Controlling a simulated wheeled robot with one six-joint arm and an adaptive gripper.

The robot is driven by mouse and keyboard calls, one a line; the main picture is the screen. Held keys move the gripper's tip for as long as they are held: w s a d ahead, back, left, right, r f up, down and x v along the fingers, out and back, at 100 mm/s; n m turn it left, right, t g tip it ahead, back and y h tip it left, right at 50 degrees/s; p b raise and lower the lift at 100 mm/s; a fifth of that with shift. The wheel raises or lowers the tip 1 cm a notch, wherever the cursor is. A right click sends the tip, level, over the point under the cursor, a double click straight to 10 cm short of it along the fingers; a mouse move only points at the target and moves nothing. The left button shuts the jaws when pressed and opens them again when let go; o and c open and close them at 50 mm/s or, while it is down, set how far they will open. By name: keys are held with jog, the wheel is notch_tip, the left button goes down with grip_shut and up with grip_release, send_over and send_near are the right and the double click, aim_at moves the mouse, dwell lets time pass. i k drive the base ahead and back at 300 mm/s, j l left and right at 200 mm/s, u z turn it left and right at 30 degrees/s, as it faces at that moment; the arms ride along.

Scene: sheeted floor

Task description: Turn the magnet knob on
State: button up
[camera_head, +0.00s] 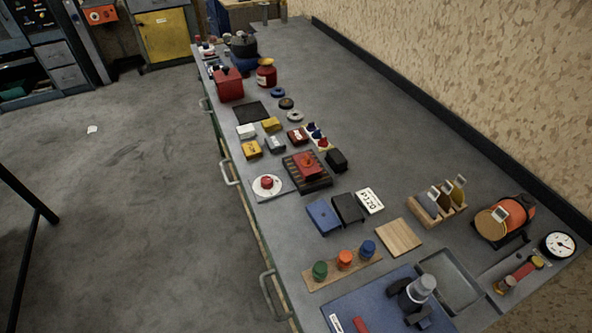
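A red block with a small raised knob (307,161) sits on a dark slotted plate (321,184) near the middle of the bench. To its lower left, a red round knob (267,182) stands on a white disc (275,190) on a grey plate at the bench's left edge. I cannot tell for certain which of these is the magnet knob, and its setting is too small to read. My gripper is not in view, and nothing is seen touching either knob.
The long grey bench (400,150) has bare room along its right side by the wall. Blue and black boxes (324,215), a wooden peg board (335,275) and a blue mat (380,300) lie nearer. Small boxes (252,149) lie beyond. The floor (120,200) left is mostly clear.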

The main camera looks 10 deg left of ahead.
aim_at(266, 181)
jog(key=k+j+u, duration=0.1)
jog(key=j+u, duration=0.95)
